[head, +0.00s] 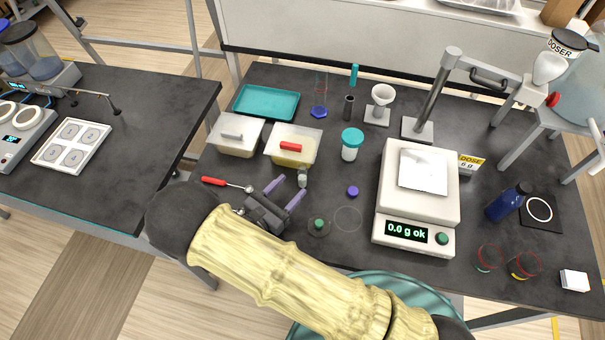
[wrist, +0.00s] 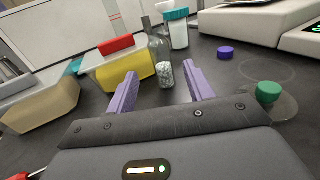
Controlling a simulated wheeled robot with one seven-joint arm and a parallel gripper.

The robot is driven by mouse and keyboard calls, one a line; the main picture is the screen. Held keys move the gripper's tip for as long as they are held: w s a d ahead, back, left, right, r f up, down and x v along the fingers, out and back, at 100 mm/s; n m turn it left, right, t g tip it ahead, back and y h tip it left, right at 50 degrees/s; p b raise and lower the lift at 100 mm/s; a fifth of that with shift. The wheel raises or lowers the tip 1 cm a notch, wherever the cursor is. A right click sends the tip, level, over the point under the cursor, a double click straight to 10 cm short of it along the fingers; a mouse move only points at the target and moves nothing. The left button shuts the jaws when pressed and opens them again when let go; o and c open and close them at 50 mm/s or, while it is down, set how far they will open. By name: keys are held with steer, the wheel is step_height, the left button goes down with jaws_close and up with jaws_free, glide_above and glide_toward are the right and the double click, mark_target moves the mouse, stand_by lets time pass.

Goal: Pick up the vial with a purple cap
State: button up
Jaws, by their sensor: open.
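A small clear glass vial (head: 302,178) with white pellets in its bottom stands on the dark bench. In the wrist view the vial (wrist: 163,72) is upright and I see no purple cap on it. A purple cap (head: 352,192) lies loose on the bench to its right; it also shows in the wrist view (wrist: 225,53). My gripper (head: 289,187) is open and empty, with purple fingers. In the wrist view the vial shows between and just beyond the fingertips (wrist: 161,75); I cannot tell whether they touch it.
A tub with yellow contents and a red-handled lid (head: 291,147) stands just behind the vial. A teal-capped jar (head: 350,146) and a balance (head: 416,205) are to the right. A green-knobbed disc (head: 319,226) lies near, and a red-handled spatula (head: 226,185) lies left of my gripper.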

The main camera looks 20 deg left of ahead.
mark_target(299, 180)
steer(key=p+x, duration=0.1)
steer(key=x, duration=0.1)
steer(key=shift+w+d+r, duration=0.2)
steer(key=shift+w+d, duration=0.1)
steer(key=shift+w, duration=0.05)
steer(key=shift+w+d+f, duration=0.1)
steer(key=shift+w+f, duration=0.05)
steer(key=shift+w, duration=0.25)
steer(key=c, duration=1.1)
